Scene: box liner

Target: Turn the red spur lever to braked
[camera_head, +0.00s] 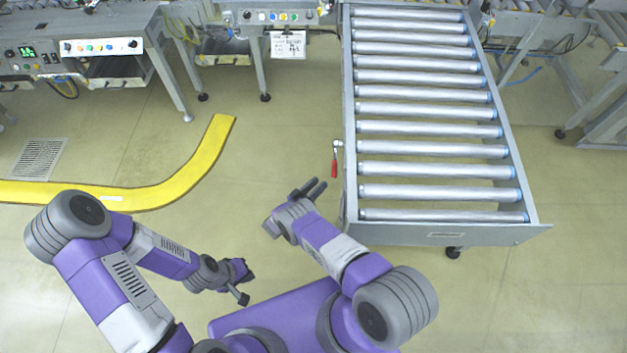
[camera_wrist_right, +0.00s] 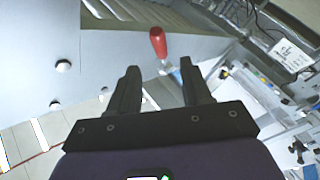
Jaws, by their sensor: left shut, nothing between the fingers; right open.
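The red spur lever (camera_head: 334,168) is mounted on the left side of the roller conveyor. Its red handle points toward the bottom of the head view from a metal pivot. In the right wrist view the red handle (camera_wrist_right: 158,42) shows just beyond the fingertips, near the middle between them. My right gripper (camera_head: 311,187) is open and empty, close to the lever and apart from it; its two fingers also show in the wrist view (camera_wrist_right: 160,70). My left gripper (camera_head: 246,284) is shut and empty, low over the floor, well away from the lever.
The roller conveyor (camera_head: 350,110) with its grey frame stands to the right of my right gripper. Machine benches (camera_head: 100,62) line the back left. A yellow floor strip (camera_head: 185,180) curves at the left. The floor between strip and conveyor is clear.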

